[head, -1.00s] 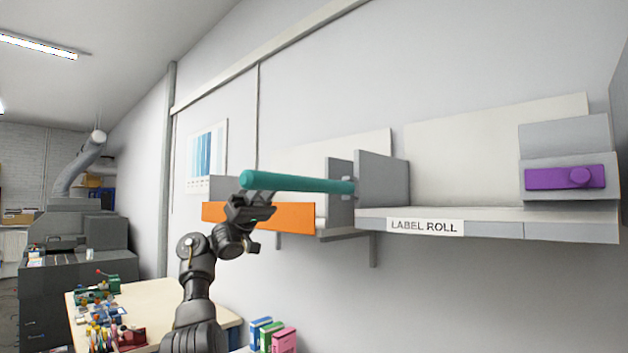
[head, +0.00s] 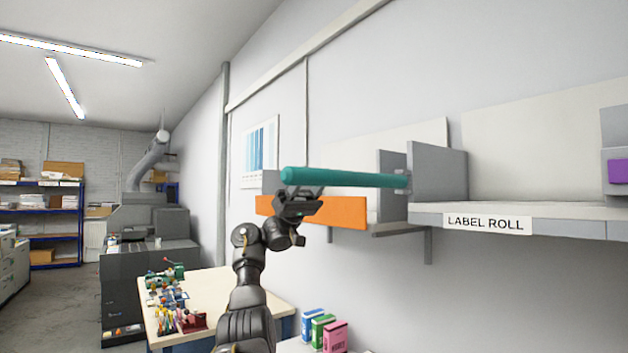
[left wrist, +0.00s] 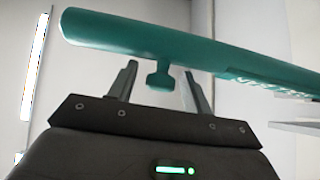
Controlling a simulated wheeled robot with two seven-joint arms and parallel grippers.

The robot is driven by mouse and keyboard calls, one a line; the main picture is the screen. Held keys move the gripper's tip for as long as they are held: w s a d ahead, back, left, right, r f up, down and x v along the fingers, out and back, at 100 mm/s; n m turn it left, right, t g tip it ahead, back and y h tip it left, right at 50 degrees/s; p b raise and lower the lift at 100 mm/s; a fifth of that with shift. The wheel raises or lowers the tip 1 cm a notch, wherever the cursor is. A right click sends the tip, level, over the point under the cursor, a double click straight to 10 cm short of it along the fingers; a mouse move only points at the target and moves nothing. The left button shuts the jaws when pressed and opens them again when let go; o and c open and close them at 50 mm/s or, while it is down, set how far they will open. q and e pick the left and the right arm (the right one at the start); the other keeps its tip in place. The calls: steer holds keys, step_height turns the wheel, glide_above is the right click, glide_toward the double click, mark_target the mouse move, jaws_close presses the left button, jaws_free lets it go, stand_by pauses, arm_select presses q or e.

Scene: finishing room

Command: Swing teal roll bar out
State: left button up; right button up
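The teal roll bar (head: 345,179) sticks out to the left from a grey bracket (head: 393,175) beside the shelf labelled LABEL ROLL. Its rounded free end is in front of the wall, above an orange panel (head: 330,212). My left gripper (head: 302,194) is just below that free end. In the left wrist view the bar (left wrist: 190,43) crosses above my left gripper (left wrist: 160,74). A small teal knob (left wrist: 159,76) hangs from the bar between the two spread fingers, with gaps on both sides. My right gripper is not in view.
The LABEL ROLL shelf (head: 565,224) is at the right, with a purple part (head: 618,171) at the picture edge. A workbench (head: 225,288) with tools stands lower left. Small coloured boxes (head: 335,338) are below the bar. Open floor shows at far left.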

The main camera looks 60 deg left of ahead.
arm_select(q)
steer(key=shift+f, duration=0.1)
steer(key=shift+a+f, duration=0.15)
steer(key=v, duration=1)
steer(key=shift+a, duration=0.1)
stand_by(0.4)
